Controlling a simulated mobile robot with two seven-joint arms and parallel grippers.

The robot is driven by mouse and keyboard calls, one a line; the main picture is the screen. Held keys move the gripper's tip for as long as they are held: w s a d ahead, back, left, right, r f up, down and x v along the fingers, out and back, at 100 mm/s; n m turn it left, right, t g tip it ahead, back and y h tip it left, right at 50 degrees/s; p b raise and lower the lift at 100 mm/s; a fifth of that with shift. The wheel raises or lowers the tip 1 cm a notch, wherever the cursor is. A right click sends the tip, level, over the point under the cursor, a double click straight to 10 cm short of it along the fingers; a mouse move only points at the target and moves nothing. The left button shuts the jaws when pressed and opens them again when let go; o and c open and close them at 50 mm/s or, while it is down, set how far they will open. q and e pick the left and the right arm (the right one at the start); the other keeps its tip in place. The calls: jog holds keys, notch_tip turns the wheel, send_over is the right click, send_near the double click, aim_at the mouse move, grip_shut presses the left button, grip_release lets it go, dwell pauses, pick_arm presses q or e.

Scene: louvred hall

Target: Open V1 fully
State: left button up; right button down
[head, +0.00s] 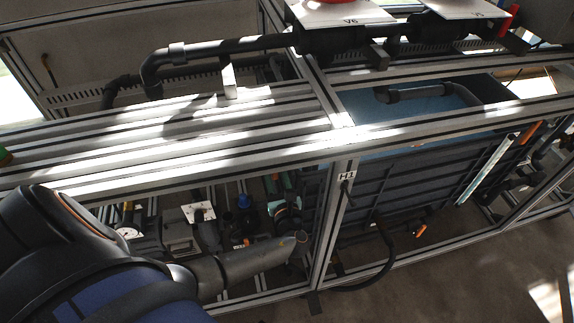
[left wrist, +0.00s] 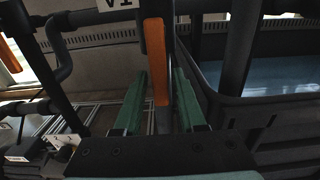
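In the left wrist view an orange valve handle (left wrist: 157,60) hangs in the upper middle, on a dark upright part. A white label (left wrist: 120,3) at the top edge, cut off and turned over, appears to read V1. My left gripper (left wrist: 159,88) has two green fingers standing apart, one on each side of the handle's line. Gaps show between the fingers, and I cannot tell how deep the handle sits between them. In the head view my left arm reaches in from the left; its fingers and V1 cannot be made out clearly there. My right gripper is not in view.
An aluminium frame (head: 345,130) with slatted profiles surrounds the piping. A dark ribbed tank (head: 400,185) stands right of the post labelled M1 (head: 347,175). A black hose (head: 385,265) loops in front of it. A V6 plate (head: 345,14) is at the top. Floor (head: 450,280) is open at lower right.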

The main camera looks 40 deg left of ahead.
pick_arm(q)
jog(key=shift+o, duration=1.1)
jog(key=shift+d, duration=0.1)
jog(key=p+v, duration=0.2)
jog(key=v, duration=0.4)
jog(key=shift+s+d, duration=0.3)
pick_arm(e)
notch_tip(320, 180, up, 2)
